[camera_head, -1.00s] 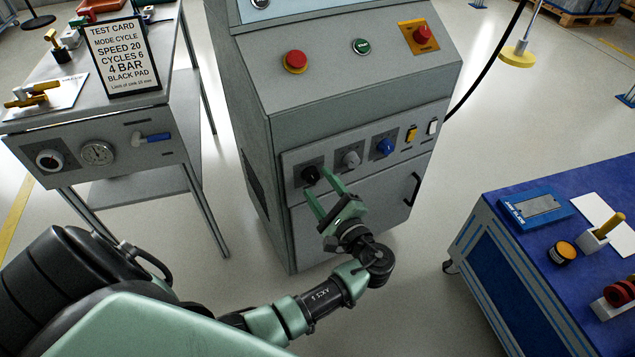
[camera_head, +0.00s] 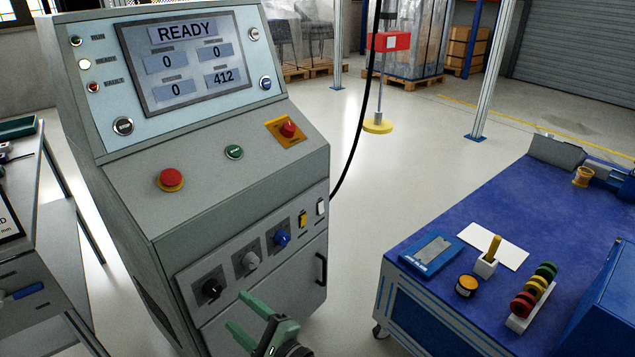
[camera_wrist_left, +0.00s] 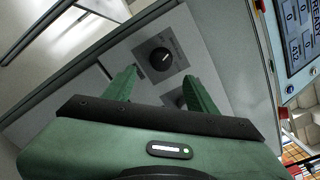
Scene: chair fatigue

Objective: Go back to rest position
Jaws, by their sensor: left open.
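My left gripper (camera_head: 250,323) has green fingers and shows at the bottom of the head view, in front of the lower panel of the grey control cabinet (camera_head: 225,185). Its fingers are apart with nothing between them. In the left wrist view the gripper (camera_wrist_left: 160,88) points at the panel, with a black knob (camera_wrist_left: 161,59) beyond the fingertips and apart from them. A second knob is partly hidden behind the right finger. The same black knob shows in the head view (camera_head: 211,289). My right gripper is not in view.
The cabinet screen (camera_head: 190,58) reads READY. A grey table (camera_head: 30,265) stands at the left. Open floor lies between cabinet and bench.

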